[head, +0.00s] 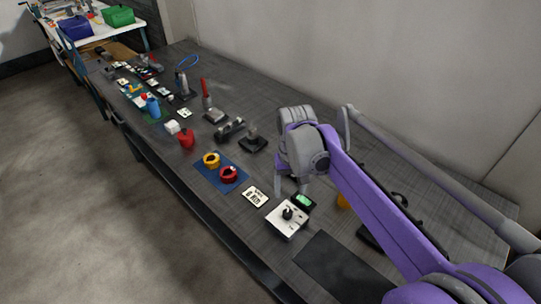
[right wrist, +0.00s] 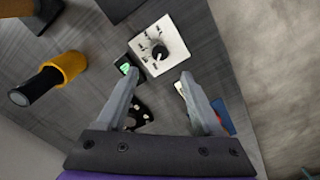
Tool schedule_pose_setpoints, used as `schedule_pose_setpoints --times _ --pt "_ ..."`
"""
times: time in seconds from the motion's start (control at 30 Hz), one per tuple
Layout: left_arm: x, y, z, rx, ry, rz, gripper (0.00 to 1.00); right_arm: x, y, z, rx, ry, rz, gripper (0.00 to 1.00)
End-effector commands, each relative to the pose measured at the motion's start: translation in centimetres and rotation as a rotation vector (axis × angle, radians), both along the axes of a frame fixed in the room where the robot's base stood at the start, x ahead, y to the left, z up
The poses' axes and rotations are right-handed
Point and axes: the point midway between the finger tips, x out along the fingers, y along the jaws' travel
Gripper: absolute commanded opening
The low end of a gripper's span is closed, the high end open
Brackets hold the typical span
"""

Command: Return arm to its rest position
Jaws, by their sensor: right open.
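My right arm (head: 375,200) is purple and grey and reaches in from the right in the head view. My right gripper (head: 293,178) is over the table, close above the white box with a black knob (head: 286,222) and the small device with a green display (head: 304,201). In the right wrist view, its two grey fingers (right wrist: 159,75) are apart, with nothing held between them. The white knob box (right wrist: 152,36) lies beyond the fingertips there, and the green-lit device (right wrist: 125,68) is by the left finger. My left gripper is not in view.
The long grey table (head: 262,100) stands against a wall. A yellow ring (head: 211,160) and a red ring (head: 228,175) are on a blue mat (head: 203,174). A black-and-yellow cylinder (right wrist: 68,66) lies left of the gripper. Several tools and parts crowd the far end.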

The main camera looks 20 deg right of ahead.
Motion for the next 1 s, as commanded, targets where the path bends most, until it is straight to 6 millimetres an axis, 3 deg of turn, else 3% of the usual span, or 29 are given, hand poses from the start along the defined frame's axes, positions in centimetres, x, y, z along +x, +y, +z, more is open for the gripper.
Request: schedule_pose_setpoints --times 0.27,0.47,0.7,0.83,1.0 --pt "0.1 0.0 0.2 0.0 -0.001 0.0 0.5 -1.1 0.7 0.1 -0.004 -0.028 0.019 0.68" --pt "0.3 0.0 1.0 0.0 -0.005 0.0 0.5 -6.0 3.2 -0.3 -0.025 -0.167 0.105 0.68" --pt "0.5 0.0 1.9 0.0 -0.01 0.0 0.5 -12.4 5.8 -3.0 -0.052 -0.36 0.219 0.68" --pt "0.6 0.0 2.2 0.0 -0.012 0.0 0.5 -14.5 6.5 -4.5 -0.062 -0.429 0.258 0.68" --pt "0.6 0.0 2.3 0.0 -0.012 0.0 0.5 -15.5 6.8 -5.4 -0.067 -0.466 0.278 0.68"
